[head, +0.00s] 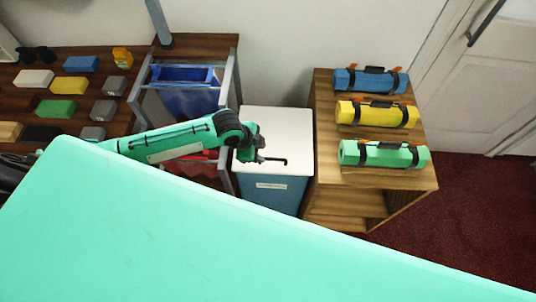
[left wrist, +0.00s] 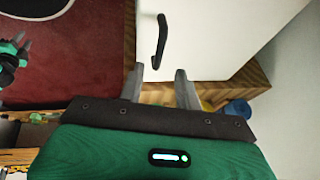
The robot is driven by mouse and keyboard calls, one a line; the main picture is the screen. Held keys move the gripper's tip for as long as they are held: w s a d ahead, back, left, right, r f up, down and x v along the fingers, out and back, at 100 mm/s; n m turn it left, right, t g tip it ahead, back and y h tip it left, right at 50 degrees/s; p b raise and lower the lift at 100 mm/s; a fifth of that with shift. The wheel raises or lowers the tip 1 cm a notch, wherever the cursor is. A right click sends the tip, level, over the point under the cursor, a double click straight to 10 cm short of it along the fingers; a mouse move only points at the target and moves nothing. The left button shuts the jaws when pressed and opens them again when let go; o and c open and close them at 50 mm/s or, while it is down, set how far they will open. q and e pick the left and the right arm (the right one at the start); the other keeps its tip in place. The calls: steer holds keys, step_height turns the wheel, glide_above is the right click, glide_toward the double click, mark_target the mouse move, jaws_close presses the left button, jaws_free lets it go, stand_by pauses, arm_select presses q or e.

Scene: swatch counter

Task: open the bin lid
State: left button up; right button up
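The bin (head: 270,190) has a blue body with a pale label and a flat white lid (head: 290,125), which lies shut on top. A black bent handle (head: 274,160) stands out at the lid's front; it also shows in the left wrist view (left wrist: 160,42). My left gripper (head: 257,156) is over the front left of the lid. In the left wrist view its two grey fingers (left wrist: 155,75) are apart with nothing between them. The handle is just beyond the fingertips, roughly in line with the gap. I do not make out my right gripper.
A wooden shelf unit (head: 322,150) with blue, yellow and green rolls stands close to the bin's right. A grey-framed rack (head: 228,85) with blue and red contents is on its left. A wooden counter (head: 20,85) with coloured blocks is far left. Red carpet (head: 470,200) is open at right.

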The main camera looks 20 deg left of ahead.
mark_target(270, 158)
arm_select(q)
steer(key=p+x, duration=0.1)
steer(key=x, duration=0.5)
steer(key=shift+w+d+f, duration=0.1)
steer(key=shift+f, duration=0.2)
jaws_close()
